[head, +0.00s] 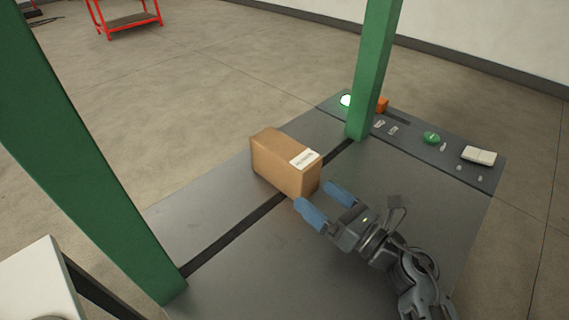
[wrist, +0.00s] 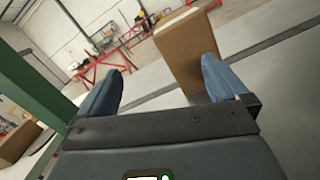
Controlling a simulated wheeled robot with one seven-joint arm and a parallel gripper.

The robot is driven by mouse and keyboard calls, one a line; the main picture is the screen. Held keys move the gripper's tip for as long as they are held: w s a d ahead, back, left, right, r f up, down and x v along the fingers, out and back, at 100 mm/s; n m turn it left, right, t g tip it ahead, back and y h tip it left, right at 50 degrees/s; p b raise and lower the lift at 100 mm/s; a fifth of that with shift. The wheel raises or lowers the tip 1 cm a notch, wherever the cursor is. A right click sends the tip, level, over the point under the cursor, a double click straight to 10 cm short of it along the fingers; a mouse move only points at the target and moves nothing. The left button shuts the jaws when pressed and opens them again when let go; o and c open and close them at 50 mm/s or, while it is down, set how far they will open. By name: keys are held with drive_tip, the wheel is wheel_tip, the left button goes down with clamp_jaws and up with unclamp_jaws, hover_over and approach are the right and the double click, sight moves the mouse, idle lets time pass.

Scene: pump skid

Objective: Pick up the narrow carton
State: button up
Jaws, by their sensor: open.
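The narrow carton (head: 280,165) is a brown cardboard box with a white label on top. It stands on the grey skid deck, left of a dark strip. My gripper (head: 325,200) is open, with two blue fingers, just to the right of and in front of the carton in the head view. No carton is between the fingers there. In the wrist view the carton (wrist: 186,52) stands beyond the fingertips, towards the right finger, whose tip overlaps its lower edge. The gripper (wrist: 160,80) looks empty. Whether the right finger touches the carton I cannot tell.
Two green posts (head: 375,65) rise from the deck (head: 330,265), one behind the carton and one at left. A panel (head: 470,180) with a green button and small parts lies at the right. A red cart (head: 128,20) stands far back. The deck around the carton is clear.

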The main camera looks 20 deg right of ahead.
sight(313, 176)
drive_tip(key=w+d+n, duration=0.1)
drive_tip(key=w+n, duration=0.1)
drive_tip(key=w, duration=0.1)
drive_tip(key=w+d+n+g, duration=0.1)
drive_tip(key=n, duration=0.1)
drive_tip(key=shift+w+d+f, duration=0.25)
drive_tip(key=shift+w+d, duration=0.1)
drive_tip(key=shift+p+x, duration=0.35)
drive_tip(key=shift+x, duration=1.2)
drive_tip(key=shift+a+f+p+x, duration=0.1)
drive_tip(key=shift+p+x, duration=0.15)
drive_tip(key=shift+x, duration=0.9)
drive_tip(key=shift+a+f+p+x, duration=0.1)
drive_tip(key=shift+f+p+x, duration=0.1)
drive_tip(key=shift+x, duration=0.9)
drive_tip(key=shift+c, duration=0.5)
drive_tip(key=c, duration=1)
drive_tip(key=shift+r, duration=0.1)
drive_tip(key=shift+c, duration=1.4)
